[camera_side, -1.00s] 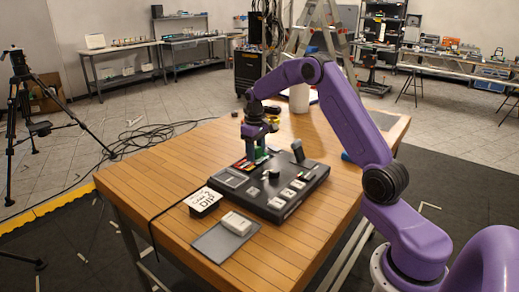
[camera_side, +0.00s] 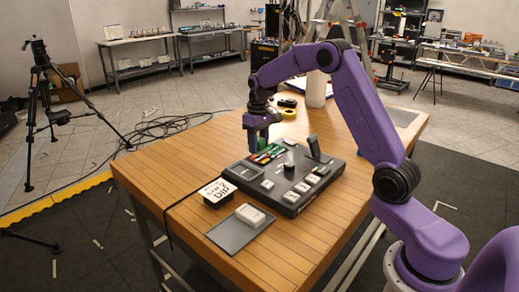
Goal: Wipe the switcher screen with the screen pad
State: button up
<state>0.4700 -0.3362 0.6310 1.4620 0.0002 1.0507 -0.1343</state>
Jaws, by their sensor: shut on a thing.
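The black switcher (camera_side: 318,186) lies flat on the wooden table. Its small screen (camera_side: 270,154), with coloured tiles, is at the far left end, and a plain grey panel (camera_side: 243,170) is nearer the front. My gripper (camera_side: 262,148) points down at the far left edge of the switcher, beside the coloured screen. It is shut on a small green thing, probably the screen pad, mostly hidden by the fingers. I cannot tell whether the green thing touches the screen.
A white block (camera_side: 250,214) lies on a grey mat (camera_side: 238,238) at the front. The table's right side is clear.

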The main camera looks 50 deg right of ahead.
jog(key=shift+r, duration=2.45)
